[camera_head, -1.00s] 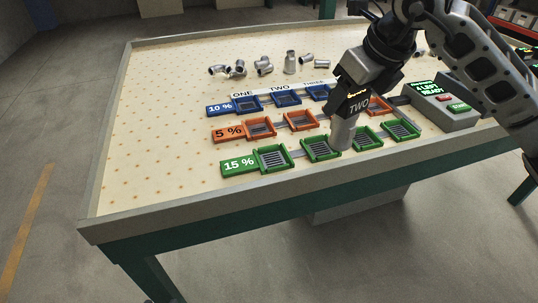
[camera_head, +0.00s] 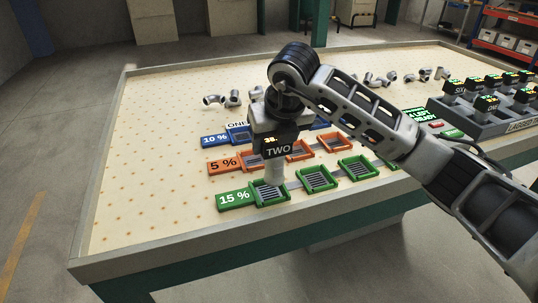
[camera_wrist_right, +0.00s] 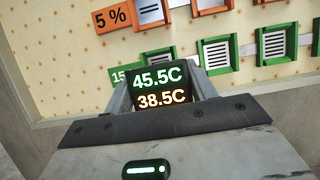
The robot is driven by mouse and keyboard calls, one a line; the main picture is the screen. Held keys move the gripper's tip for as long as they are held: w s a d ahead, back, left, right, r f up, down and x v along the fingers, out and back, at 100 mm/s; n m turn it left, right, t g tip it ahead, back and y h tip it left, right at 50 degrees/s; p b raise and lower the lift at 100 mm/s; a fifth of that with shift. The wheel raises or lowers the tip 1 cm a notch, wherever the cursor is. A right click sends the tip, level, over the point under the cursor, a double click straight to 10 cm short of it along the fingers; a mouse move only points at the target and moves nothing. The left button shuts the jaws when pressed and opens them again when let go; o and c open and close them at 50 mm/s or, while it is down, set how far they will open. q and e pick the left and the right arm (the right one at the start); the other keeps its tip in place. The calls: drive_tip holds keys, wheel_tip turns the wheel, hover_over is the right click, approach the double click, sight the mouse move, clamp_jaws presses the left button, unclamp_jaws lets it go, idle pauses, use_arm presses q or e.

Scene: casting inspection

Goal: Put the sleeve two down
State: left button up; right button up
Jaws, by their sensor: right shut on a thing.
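Sleeve two (camera_head: 278,151) has a black head with a lit display and the word TWO, above a plain grey body. It is upright in the head view. My right gripper (camera_head: 276,127) is shut on it from above. The sleeve's lower end overlaps the back right part of the first green tray (camera_head: 257,200) in the 15 % row; I cannot tell whether it touches. In the right wrist view the sleeve's display (camera_wrist_right: 160,90) reads 45.5C and 38.5C between the fingers. My left gripper is out of view.
Orange trays (camera_head: 299,151) of the 5 % row lie behind the green ones. Blue 10 % trays (camera_head: 238,134) are partly hidden by my arm. Grey pipe fittings (camera_head: 232,98) lie at the back. A dark rack (camera_head: 485,124) with several sleeves stands right. The table's left side is clear.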

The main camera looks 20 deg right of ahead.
drive_tip(key=shift+w+a+f, duration=0.2)
drive_tip(key=shift+a+f, duration=0.1)
drive_tip(key=shift+f, duration=0.1)
wheel_tip(320, 180, down, 4)
drive_tip(key=shift+w+a+r+p, duration=0.15)
drive_tip(key=shift+r+p, duration=0.1)
drive_tip(key=shift+p, duration=0.05)
drive_tip(key=o, duration=1.4)
drive_tip(key=shift+f, duration=0.1)
drive_tip(key=shift+c, duration=0.2)
